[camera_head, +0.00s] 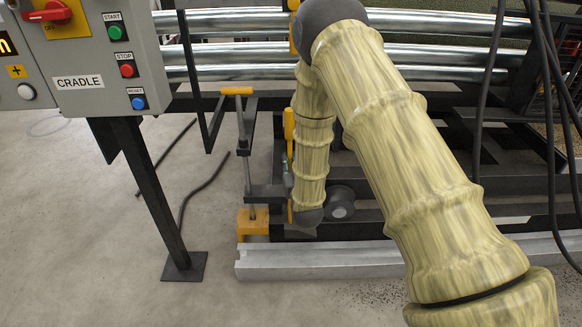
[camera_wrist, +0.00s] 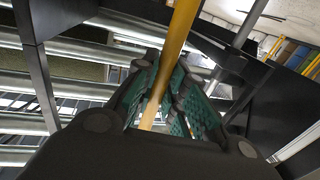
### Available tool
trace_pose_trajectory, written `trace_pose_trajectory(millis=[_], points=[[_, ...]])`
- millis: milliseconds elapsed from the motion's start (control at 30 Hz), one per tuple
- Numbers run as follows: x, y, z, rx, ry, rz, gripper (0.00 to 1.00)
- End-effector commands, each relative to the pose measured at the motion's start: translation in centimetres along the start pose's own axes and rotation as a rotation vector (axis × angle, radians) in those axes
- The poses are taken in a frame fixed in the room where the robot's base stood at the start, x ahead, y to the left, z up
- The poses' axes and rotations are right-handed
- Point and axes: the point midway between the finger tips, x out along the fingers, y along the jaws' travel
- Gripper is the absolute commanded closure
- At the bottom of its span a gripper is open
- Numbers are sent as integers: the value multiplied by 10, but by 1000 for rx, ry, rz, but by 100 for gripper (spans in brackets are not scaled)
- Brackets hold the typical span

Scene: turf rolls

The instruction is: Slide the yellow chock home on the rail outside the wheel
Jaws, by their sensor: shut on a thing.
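The yellow chock (camera_head: 252,222) sits low at the left end of the pale rail (camera_head: 320,262), under an upright dark screw frame. A dark roller with a light hub, apparently the wheel (camera_head: 341,205), is to its right and partly hidden by my arm. In the wrist view, my gripper (camera_wrist: 163,85) has green-padded fingers shut on a slim yellow bar (camera_wrist: 179,40).
A grey control box (camera_head: 78,82) on a dark post (camera_head: 150,185) stands at the left. An orange T-handle (camera_head: 237,91) tops the screw frame. Shiny rollers (camera_head: 430,55) cross the back. Black cables (camera_head: 548,120) hang at the right. Concrete floor in front is clear.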

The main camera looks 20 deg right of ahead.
Motion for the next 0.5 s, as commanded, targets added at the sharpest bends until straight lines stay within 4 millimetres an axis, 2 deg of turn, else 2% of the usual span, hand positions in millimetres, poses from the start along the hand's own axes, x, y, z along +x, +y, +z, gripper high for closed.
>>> trace_pose_trajectory(millis=[500], points=[[27,6,-2,-1,5,1,100]])
